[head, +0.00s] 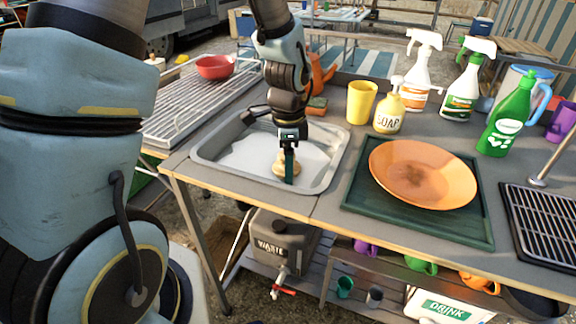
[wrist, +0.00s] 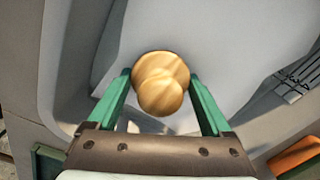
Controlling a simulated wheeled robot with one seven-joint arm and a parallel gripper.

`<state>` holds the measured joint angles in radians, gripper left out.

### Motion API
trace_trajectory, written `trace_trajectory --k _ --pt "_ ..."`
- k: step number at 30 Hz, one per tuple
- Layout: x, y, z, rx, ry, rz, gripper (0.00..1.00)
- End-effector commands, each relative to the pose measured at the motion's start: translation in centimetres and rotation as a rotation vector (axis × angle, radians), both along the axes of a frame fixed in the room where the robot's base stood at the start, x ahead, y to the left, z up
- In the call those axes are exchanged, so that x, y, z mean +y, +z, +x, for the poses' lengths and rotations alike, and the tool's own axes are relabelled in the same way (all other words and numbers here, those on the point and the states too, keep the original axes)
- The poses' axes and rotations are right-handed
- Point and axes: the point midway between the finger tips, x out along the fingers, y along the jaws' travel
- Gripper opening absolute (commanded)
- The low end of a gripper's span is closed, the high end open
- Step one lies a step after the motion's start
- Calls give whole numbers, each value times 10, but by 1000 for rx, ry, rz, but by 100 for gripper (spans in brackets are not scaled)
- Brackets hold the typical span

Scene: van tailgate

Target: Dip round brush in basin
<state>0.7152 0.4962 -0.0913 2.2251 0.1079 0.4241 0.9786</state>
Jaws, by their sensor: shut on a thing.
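The round brush (head: 279,168) has a pale wooden body with a round knob on top. My gripper (head: 288,172) is shut on it, pointing down inside the grey basin (head: 205,152). In the wrist view the brush (wrist: 160,80) sits between the two green fingers of my gripper (wrist: 160,92), knob toward the camera. The basin holds a whitish, foamy-looking surface (head: 246,156), and the brush is low at it near the basin's front right. Its bristles are hidden beneath the body, so I cannot tell how deep they are.
An orange plate (head: 422,172) with a brown smear lies on a dark green mat (head: 365,208) right of the basin. A yellow cup (head: 361,102), soap bottle (head: 389,112) and spray bottles stand behind. A slatted rack (head: 200,105) is left of the basin.

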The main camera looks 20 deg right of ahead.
Motion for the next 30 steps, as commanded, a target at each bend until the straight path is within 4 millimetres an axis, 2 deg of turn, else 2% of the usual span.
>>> trace_trajectory --k 30 --pt "0 94 0 0 0 0 39"
